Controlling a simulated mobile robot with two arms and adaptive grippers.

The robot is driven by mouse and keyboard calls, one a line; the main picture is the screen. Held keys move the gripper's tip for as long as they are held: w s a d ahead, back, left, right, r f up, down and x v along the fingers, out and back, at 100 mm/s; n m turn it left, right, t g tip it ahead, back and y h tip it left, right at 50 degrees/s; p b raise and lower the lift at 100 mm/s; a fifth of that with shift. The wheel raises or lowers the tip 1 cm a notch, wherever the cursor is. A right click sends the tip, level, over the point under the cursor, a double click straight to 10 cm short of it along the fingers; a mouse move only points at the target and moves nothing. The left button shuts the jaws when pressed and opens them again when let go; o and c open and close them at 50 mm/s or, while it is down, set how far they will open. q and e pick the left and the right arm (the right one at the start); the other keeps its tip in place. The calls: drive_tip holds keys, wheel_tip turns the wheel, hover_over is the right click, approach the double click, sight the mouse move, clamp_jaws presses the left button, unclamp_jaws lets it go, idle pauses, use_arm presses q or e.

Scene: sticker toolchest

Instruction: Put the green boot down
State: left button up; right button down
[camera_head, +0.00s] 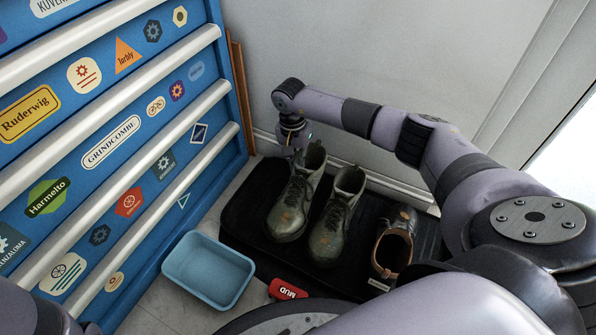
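Two green boots stand side by side on a black mat (240,212), toes toward me. The left green boot (289,212) is upright and looks to rest on the mat; I cannot tell whether its sole fully touches. The right green boot (331,232) stands close beside it. My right gripper (293,155) is at the back left of the left boot's collar, touching or very near it. Its fingertips are small and partly hidden, so I cannot tell if they grip the collar. My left gripper is out of view; only part of that arm shows at the bottom left.
A brown-trimmed dark shoe (393,250) sits on the mat's right. A blue tray (209,270) and a red item marked MUD (287,290) lie in front. The blue stickered toolchest (110,140) fills the left; a grey wall (400,60) is behind.

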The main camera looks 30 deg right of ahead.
wheel_tip(320, 180, down, 3)
drive_tip(key=shift+f+b, duration=0.1)
drive_tip(key=shift+b, duration=0.6)
drive_tip(key=c, duration=1.8)
unclamp_jaws()
drive_tip(key=shift+o, duration=0.2)
